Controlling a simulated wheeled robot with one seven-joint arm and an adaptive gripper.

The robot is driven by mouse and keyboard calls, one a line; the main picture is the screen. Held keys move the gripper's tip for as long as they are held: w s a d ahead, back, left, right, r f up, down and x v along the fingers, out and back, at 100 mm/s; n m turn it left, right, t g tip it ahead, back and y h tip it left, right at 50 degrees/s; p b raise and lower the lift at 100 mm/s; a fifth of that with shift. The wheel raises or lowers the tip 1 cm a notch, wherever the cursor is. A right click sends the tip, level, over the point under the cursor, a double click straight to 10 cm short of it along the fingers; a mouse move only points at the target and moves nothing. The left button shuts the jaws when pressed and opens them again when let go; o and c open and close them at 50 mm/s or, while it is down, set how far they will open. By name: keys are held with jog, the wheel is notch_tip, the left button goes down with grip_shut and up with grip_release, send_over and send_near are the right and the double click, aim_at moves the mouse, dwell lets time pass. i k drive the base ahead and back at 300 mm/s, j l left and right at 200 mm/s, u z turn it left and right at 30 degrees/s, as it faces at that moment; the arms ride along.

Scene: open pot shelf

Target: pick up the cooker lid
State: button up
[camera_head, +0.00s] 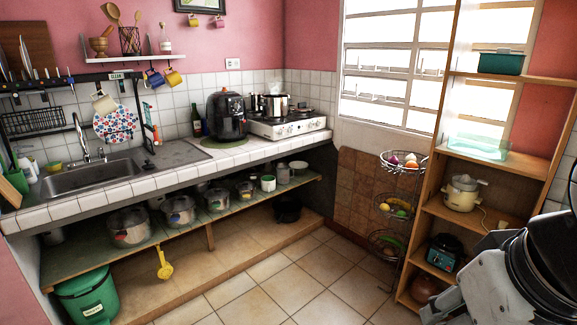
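I cannot pick out the cooker lid for certain. A silver pot (276,104) with dark handles stands on the white stove (287,124) at the back of the counter, with faint steam above it; whether a lid covers it is too small to tell. Several metal pots stand on the open shelf (75,258) under the counter, including a large one (129,226) at left and a smaller one (179,211) to its right. A dark pot (287,209) sits low beneath the shelf. Part of my arm fills the lower right corner; my gripper's fingers do not show.
A black air fryer (227,115) stands left of the stove. A green bin (88,297) is at lower left, and a yellow ladle (164,263) hangs from the shelf. A wooden rack (419,240) and a basket stand (391,207) are at right. The tiled floor (300,270) between is clear.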

aim_at(302, 106)
jog(key=i, duration=1.9)
jog(key=i+u, duration=0.1)
jog(key=i, duration=0.9)
jog(key=i+l, duration=0.15)
jog(key=i, duration=0.8)
jog(key=i+l, duration=0.1)
jog(key=i, duration=0.85)
jog(key=j+u, duration=0.05)
